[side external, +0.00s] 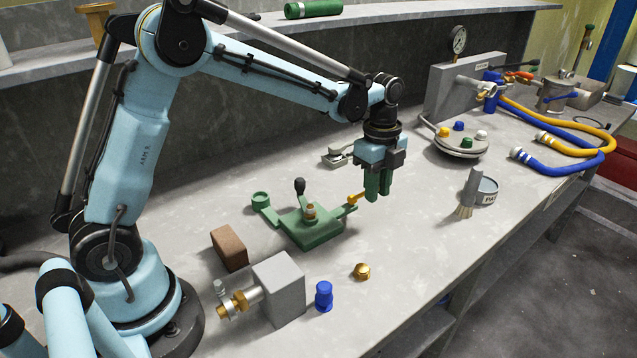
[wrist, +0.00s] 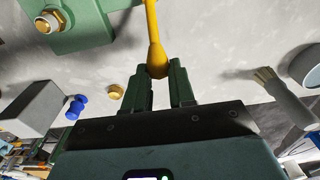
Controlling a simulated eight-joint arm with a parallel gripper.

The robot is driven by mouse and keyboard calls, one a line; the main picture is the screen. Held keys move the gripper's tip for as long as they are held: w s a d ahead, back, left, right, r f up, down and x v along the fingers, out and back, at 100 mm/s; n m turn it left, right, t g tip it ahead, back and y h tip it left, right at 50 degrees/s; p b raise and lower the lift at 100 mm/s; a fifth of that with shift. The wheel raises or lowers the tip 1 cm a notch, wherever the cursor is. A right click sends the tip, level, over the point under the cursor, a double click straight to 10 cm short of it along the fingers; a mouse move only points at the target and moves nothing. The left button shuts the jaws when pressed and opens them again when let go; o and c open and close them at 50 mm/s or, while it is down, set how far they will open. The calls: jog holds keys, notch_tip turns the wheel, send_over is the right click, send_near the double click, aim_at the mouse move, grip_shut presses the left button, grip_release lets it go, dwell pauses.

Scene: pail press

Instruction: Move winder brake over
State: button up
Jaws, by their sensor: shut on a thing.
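A green device (side external: 312,232) sits on the bench in the side view. It has a black-knobbed stalk (side external: 299,186), a brass fitting on top and a yellow lever (side external: 354,198) sticking out to the right. I take this lever for the winder brake's handle. My gripper (side external: 376,192) points down at the lever's outer end. In the wrist view my gripper (wrist: 160,78) is shut on the rounded end of the yellow lever (wrist: 155,40), with a green finger on each side. Part of the green device (wrist: 90,32) shows at upper left. The fingers partly hide the lever's tip.
A brush (side external: 469,193), a small pail (side external: 487,189) and a knobbed round lid (side external: 461,141) stand right.

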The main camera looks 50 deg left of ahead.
jog(key=shift+d+f, duration=0.3)
jog(key=shift+d, duration=0.1)
jog(key=shift+d+f, duration=0.45)
jog(key=shift+f, duration=0.2)
jog(key=o, duration=0.9)
jog(key=shift+r, duration=0.1)
